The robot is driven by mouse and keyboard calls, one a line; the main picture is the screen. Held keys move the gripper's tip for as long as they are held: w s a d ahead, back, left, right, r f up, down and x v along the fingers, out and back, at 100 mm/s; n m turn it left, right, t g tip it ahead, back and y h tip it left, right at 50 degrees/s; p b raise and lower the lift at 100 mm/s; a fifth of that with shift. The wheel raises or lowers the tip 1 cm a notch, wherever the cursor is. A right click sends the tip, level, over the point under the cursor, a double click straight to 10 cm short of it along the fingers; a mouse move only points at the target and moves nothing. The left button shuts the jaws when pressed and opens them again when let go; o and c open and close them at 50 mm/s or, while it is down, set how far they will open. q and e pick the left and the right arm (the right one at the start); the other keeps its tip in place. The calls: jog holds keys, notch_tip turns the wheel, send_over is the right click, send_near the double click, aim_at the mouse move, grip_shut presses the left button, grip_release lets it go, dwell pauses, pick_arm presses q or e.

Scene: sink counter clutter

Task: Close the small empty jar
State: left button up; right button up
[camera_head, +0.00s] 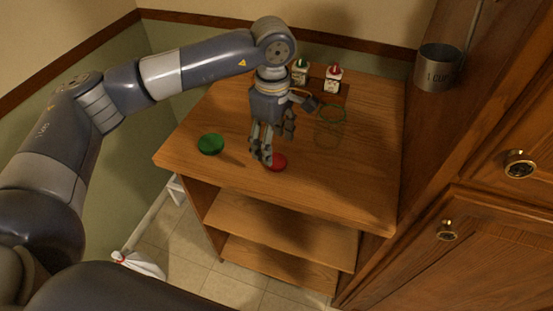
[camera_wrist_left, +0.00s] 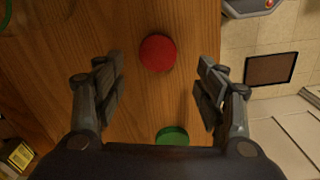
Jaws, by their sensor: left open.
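A clear glass jar (camera_head: 330,130) with a greenish rim stands on the wooden counter, right of my left gripper; a second jar may overlap it, and I cannot tell what is inside. A red lid (camera_head: 278,162) lies flat on the counter just beside my fingertips, and a green lid (camera_head: 210,144) lies to their left. My left gripper (camera_head: 262,152) points down, open and empty, above the counter. In the left wrist view the red lid (camera_wrist_left: 157,53) is ahead between the open fingers (camera_wrist_left: 160,85), and the green lid (camera_wrist_left: 172,136) is nearer the palm. My right gripper is not in view.
Two small bottles, one green-capped (camera_head: 300,71) and one red-capped (camera_head: 333,79), stand at the back. The front right of the counter (camera_head: 340,190) is clear.

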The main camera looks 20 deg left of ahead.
aim_at(275, 160)
pick_arm(q)
jog(key=shift+d+f+p, duration=0.1)
jog(key=shift+f+p, duration=0.25)
jog(key=shift+p, duration=0.05)
notch_tip(275, 160, down, 4)
jog(key=shift+w+r+p, duration=0.1)
jog(key=shift+r+p, duration=0.05)
jog(key=shift+p, duration=0.6)
jog(key=shift+f, duration=0.35)
jog(key=shift+d, duration=0.1)
jog(key=c, duration=0.8)
